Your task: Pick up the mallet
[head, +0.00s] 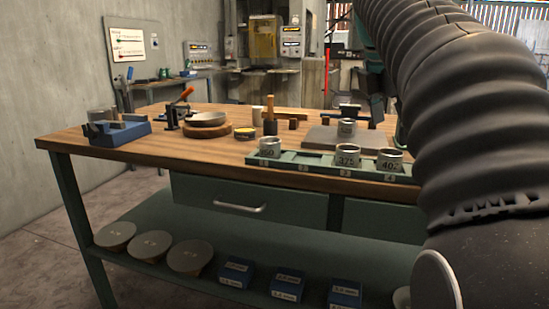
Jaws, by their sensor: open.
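The likely mallet (270,127) stands on the wooden workbench (195,150), a little left of the picture's middle. It has a dark, squat head resting on the bench and a light wooden handle pointing up. It stands just right of a small yellow-and-black tin. My arm fills the right side of the picture and hides that end of the bench. My gripper does not show, so its place relative to the mallet cannot be told.
A metal bowl (207,119) on a round wooden block and an orange-handled tool (180,103) stand left of the mallet. A blue vise-like tool (117,132) is at the far left. A green rack (319,168) with numbered metal cups lines the front edge. The front-left benchtop is clear.

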